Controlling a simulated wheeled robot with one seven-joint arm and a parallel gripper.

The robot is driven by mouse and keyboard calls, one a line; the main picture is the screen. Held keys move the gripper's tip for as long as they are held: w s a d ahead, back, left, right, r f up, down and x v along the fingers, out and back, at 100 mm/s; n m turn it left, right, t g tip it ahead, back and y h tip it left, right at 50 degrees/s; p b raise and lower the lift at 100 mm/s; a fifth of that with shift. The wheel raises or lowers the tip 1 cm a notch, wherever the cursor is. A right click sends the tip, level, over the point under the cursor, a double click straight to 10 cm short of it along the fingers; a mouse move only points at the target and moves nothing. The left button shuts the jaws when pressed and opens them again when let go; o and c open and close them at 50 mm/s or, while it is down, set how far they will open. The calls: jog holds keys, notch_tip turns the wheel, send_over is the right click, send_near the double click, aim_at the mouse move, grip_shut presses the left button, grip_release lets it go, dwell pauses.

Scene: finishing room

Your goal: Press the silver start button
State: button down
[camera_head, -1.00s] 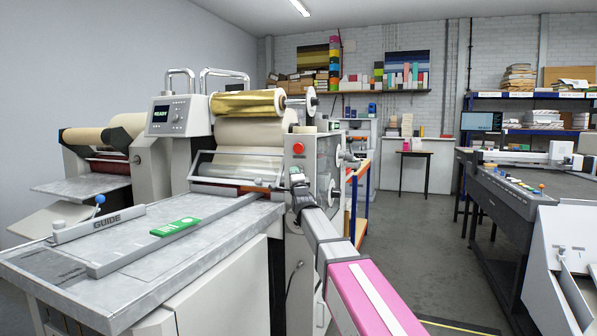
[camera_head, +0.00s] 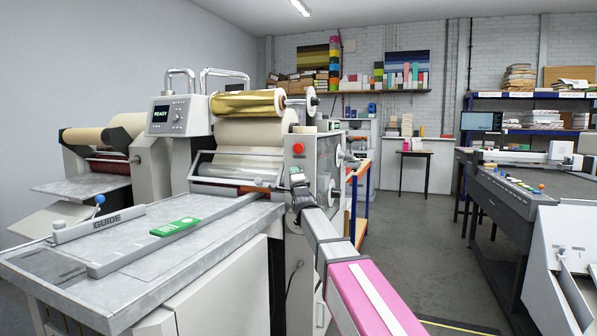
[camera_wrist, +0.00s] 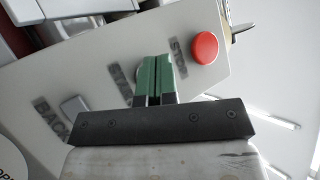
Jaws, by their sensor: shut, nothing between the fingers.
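The light control panel of the machine fills much of the wrist view. It carries a red round button (camera_wrist: 205,48) beside a label reading STOP, a partly covered label (camera_wrist: 122,82) in the middle, and a grey button (camera_wrist: 73,105) by a label reading BACK. My gripper (camera_wrist: 153,60) is shut and empty, its green-padded fingers together over the panel between the red and grey buttons. The silver start button is not visible; the fingers cover the spot by the middle label. I cannot tell whether they touch the panel. The red button also shows in the head view (camera_head: 298,149).
The machine's feed table (camera_head: 190,245) is at the left, with a guide bar and a green object (camera_head: 175,227) on it. A gold foil roll (camera_head: 250,104) sits above. The display (camera_head: 162,113) reads READY. Open floor lies to the right.

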jog(key=shift+w, duration=0.15)
jog(key=shift+w+d, duration=0.15)
jog(key=shift+w, duration=0.1)
